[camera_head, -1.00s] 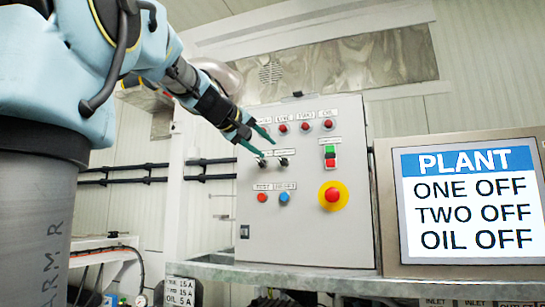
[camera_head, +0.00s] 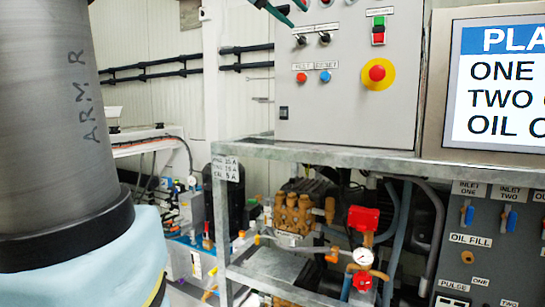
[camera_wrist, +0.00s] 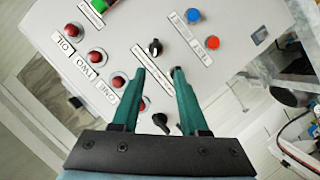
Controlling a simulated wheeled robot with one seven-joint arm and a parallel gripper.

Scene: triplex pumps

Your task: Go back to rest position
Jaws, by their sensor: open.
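My gripper (camera_wrist: 159,72) is open and empty, its two green fingers apart in front of the grey control panel (camera_wrist: 230,65). One black selector knob (camera_wrist: 155,47) shows just beyond the fingertips; another (camera_wrist: 160,122) shows between the fingers near their base. In the head view only the green fingertips (camera_head: 283,10) show at the top edge, above the two selector knobs on the panel (camera_head: 340,115). Whether the fingers touch the panel is not clear.
The panel bears a red emergency stop (camera_head: 377,73) on a yellow disc. It stands on a metal frame (camera_head: 350,155) beside a screen (camera_head: 500,80). Below are a brass pump (camera_head: 300,213), a gauge (camera_head: 363,257) and a valve board (camera_head: 475,262). Black rails (camera_head: 150,68) run behind.

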